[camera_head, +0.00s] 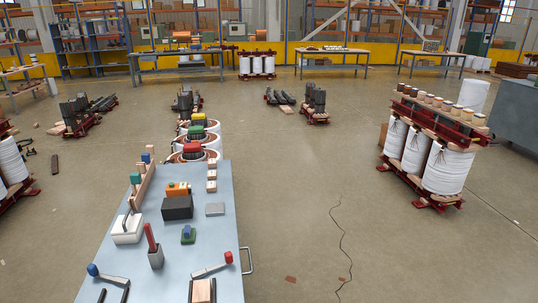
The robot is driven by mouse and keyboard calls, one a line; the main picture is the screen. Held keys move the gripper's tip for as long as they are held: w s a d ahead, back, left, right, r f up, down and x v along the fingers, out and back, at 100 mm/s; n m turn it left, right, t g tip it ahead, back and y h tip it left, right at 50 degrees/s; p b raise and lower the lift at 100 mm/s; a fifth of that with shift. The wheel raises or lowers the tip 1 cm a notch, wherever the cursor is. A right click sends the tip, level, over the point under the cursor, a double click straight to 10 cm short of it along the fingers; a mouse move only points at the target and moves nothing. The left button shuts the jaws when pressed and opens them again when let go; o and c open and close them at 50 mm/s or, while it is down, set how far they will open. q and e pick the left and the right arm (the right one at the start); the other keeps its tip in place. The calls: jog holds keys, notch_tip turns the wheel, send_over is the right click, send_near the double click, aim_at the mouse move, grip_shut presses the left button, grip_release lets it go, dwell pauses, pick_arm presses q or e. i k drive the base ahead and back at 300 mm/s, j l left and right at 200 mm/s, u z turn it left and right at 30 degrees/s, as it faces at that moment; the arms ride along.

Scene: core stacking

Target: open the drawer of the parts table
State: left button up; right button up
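The parts table (217,272) is a light blue-grey bench at the lower left. A metal bar handle (248,261) sticks out from its right side; the drawer front is not visible from above. Two pairs of dark fingers at the bottom edge look like my grippers. My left gripper (114,294) has its fingers apart with bare tabletop between them. My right gripper (202,291) also has its fingers apart, with a wooden block (201,291) showing between them; I cannot tell whether they touch it. Both are left of the handle, apart from it.
The tabletop carries a black bin (177,207), a white box (127,229), a grey cup (156,258), a blue-ended tool (93,270) and a red-ended tool (228,257). Coil assemblies stand beyond the table and at right (446,171).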

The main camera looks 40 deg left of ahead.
aim_at(248, 272)
jog(key=i+u, duration=0.2)
jog(key=u, duration=0.3)
jog(key=i+l+u, duration=0.1)
jog(key=u, duration=0.35)
jog(key=i+l+u, duration=0.2)
jog(key=u, duration=0.3)
jog(key=i+l+u, duration=0.15)
jog(key=u, duration=0.3)
jog(key=k+l+u, duration=0.2)
jog(key=k+l, duration=0.2)
